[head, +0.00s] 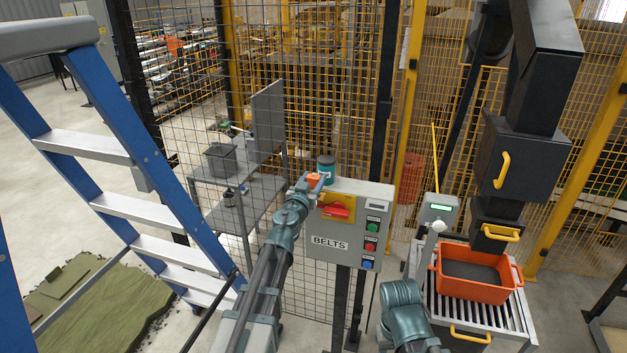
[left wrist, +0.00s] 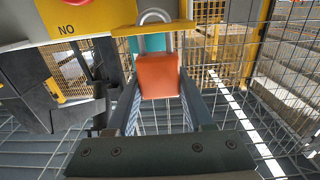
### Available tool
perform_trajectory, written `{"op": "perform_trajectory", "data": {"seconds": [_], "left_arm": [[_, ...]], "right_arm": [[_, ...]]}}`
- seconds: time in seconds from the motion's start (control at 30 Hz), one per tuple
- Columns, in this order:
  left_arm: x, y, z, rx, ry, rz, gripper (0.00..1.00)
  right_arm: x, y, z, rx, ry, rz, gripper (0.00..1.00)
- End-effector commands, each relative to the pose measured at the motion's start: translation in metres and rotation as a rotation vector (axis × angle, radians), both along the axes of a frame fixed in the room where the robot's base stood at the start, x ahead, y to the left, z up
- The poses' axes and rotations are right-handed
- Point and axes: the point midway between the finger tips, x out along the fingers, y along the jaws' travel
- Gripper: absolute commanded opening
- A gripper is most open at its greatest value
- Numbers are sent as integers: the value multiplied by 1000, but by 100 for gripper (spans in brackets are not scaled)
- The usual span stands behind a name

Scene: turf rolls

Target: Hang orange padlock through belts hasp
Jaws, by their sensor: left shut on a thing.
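My left gripper (head: 315,186) is at the upper left corner of the grey BELTS box (head: 350,257). It is shut on the orange padlock (head: 313,179). In the left wrist view the padlock (left wrist: 158,76) sits between the two fingers (left wrist: 160,105), body toward me, with its metal shackle pointing away. The shackle overlaps a thin yellow edge (left wrist: 122,31) beside the box; I cannot tell whether it passes through it. The box front has a yellow plate (head: 350,200) with a red switch handle (head: 337,209). The hasp is not clearly made out. My right gripper is not in view.
Wire fencing (head: 300,100) rises behind. A blue ladder (head: 180,195) stands left. An orange crate (head: 472,289) sits on rollers at right, near my right arm (head: 401,297).

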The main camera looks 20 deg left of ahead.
Motion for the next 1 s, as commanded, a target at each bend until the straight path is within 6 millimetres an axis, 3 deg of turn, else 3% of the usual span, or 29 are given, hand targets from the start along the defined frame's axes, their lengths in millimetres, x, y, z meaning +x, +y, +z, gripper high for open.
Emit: {"op": "perform_trajectory", "data": {"seconds": [0.87,0.9,1.0], "left_arm": [[0,0,-22,0,0,0,0],[0,0,-21,0,0,0,57],[0,0,-21,0,0,0,75]], "right_arm": [[0,0,-22,0,0,0,50],[0,0,-21,0,0,0,50],[0,0,-21,0,0,0,50]]}}
